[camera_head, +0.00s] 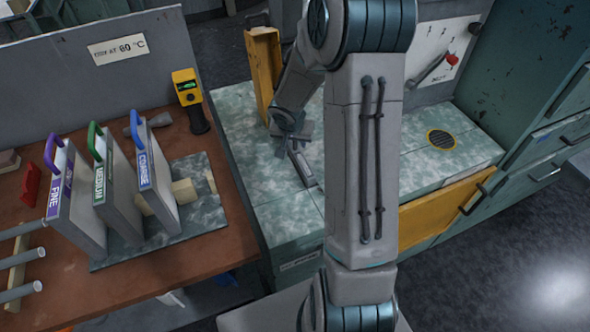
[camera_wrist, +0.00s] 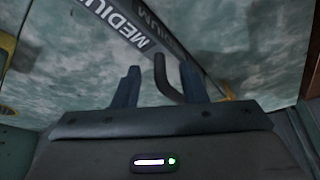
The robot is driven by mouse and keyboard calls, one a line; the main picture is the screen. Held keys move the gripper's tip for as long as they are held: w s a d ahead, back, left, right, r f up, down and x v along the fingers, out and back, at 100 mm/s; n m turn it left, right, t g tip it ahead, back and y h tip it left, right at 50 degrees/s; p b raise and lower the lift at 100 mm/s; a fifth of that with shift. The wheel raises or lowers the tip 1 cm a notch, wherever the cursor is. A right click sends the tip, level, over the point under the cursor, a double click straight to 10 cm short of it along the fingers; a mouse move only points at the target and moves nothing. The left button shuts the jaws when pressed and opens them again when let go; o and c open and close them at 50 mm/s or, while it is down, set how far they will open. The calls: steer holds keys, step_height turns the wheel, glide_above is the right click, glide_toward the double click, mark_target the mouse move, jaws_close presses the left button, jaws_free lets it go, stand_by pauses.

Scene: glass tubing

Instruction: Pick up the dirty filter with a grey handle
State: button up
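The dirty filter (camera_wrist: 138,30) lies on the mottled green tiled surface, its "MEDIUM" strip running diagonally in the wrist view. Its dark grey handle (camera_wrist: 167,80) bends toward my gripper (camera_wrist: 158,84). The two fingers are open, one on each side of the handle. The handle appears nearer the right finger, and I cannot tell whether it touches. In the head view my gripper (camera_head: 289,143) is low over the tiled surface, and part of the filter (camera_head: 303,166) shows just beyond it. My arm hides the rest of that area.
The wooden table (camera_head: 215,255) at left holds upright filters with purple (camera_head: 53,150), green (camera_head: 94,140) and blue handles (camera_head: 139,128), and a yellow meter (camera_head: 188,88). A yellow panel (camera_head: 263,70) stands behind my gripper. A round drain (camera_head: 441,140) lies at right.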

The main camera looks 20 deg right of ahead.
steer(key=shift+w+d+f, duration=0.1)
steer(key=shift+w+f, duration=0.1)
steer(key=shift+f, duration=0.35)
jaws_close()
steer(key=shift+r, duration=0.1)
stand_by(0.9)
